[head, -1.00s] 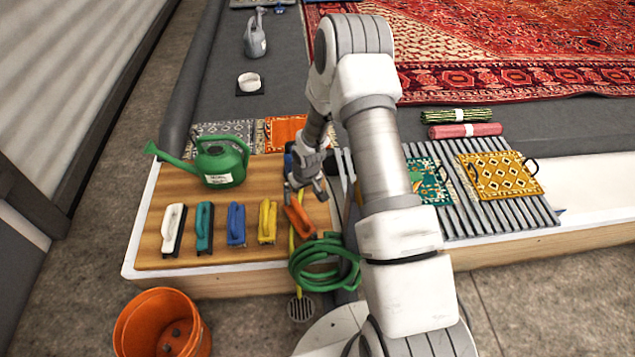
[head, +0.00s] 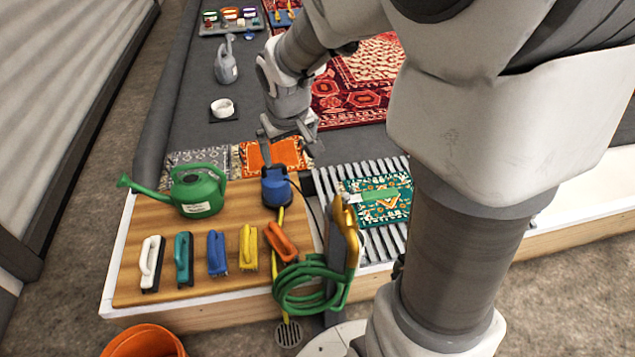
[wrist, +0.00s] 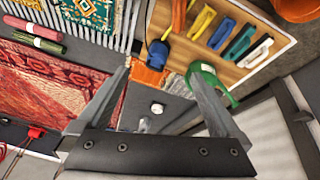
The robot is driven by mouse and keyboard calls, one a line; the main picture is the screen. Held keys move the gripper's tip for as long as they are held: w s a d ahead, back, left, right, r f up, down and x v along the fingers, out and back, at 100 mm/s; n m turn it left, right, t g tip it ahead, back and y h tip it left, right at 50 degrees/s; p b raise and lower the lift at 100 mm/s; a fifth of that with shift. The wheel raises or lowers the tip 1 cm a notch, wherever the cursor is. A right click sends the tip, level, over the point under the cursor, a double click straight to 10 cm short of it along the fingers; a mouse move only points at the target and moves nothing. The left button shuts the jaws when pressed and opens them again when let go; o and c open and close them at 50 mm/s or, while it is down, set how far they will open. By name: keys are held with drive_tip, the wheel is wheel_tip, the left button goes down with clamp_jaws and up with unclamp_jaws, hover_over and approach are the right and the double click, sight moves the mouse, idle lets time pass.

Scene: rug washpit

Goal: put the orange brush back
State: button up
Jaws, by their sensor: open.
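The orange brush (head: 280,241) lies tilted at the right end of a row of brushes on the wooden board (head: 142,270). To its left are a yellow brush (head: 248,247), a blue brush (head: 217,253), a teal brush (head: 184,259) and a white brush (head: 151,263). The others stand roughly parallel, apart from each other. My gripper (head: 290,146) is open and empty, raised near the far end of the board, well away from the orange brush. Its open fingers (wrist: 160,75) show in the wrist view with nothing between them.
A blue pump (head: 275,188) and green watering can (head: 200,192) stand behind the brushes. A coiled green hose (head: 305,285) and mustard-coloured fixture (head: 347,228) are to their right. A slatted rack (head: 368,243) carries a teal mat (head: 378,207). An orange bucket (head: 145,342) is in front.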

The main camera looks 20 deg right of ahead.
drive_tip(key=s+a+r, duration=0.1)
drive_tip(key=s+r, duration=0.4)
drive_tip(key=s, duration=0.5)
drive_tip(key=s+a+r+m+t+y, duration=0.1)
drive_tip(key=s+r, duration=0.3)
drive_tip(key=s, duration=0.6)
drive_tip(key=shift+a+r, duration=0.15)
drive_tip(key=shift+r, duration=0.2)
wheel_tip(320, 180, up, 22)
drive_tip(key=p, duration=2.2)
drive_tip(key=shift+r, duration=0.25)
